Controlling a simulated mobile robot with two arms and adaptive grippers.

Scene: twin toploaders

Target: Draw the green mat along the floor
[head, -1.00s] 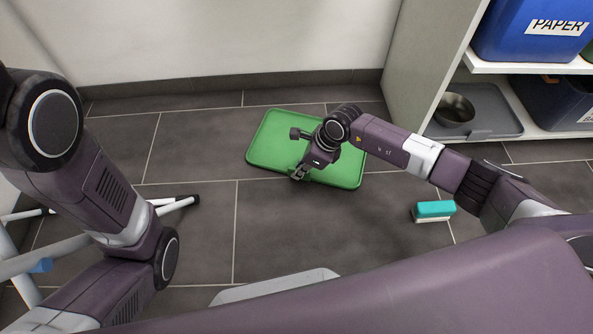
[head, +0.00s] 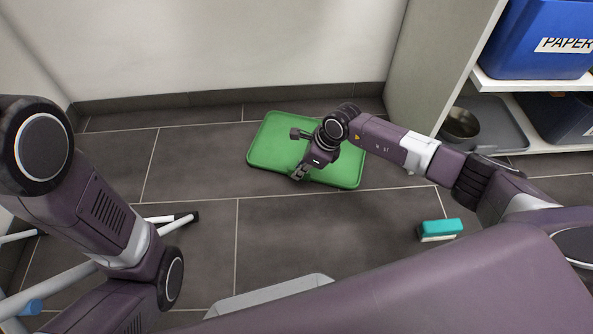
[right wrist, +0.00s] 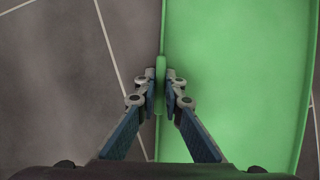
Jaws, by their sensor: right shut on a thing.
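The green mat (head: 270,143) lies flat on the grey tiled floor near the back wall, with a raised rim around it. It fills the right side of the right wrist view (right wrist: 235,75). My right gripper (head: 298,175) reaches down to the mat's near edge in the head view. In the right wrist view its two fingers (right wrist: 161,88) are shut on the mat's rim, one on each side of it. Part of the mat is hidden under my right wrist. My left arm shows at the left of the head view, but its gripper is out of view.
A teal and white block (head: 440,229) lies on the floor to the right. A shelf unit (head: 545,84) at the right holds a blue PAPER bin (head: 530,35), a metal bowl (head: 459,125) and a grey tray (head: 503,133).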

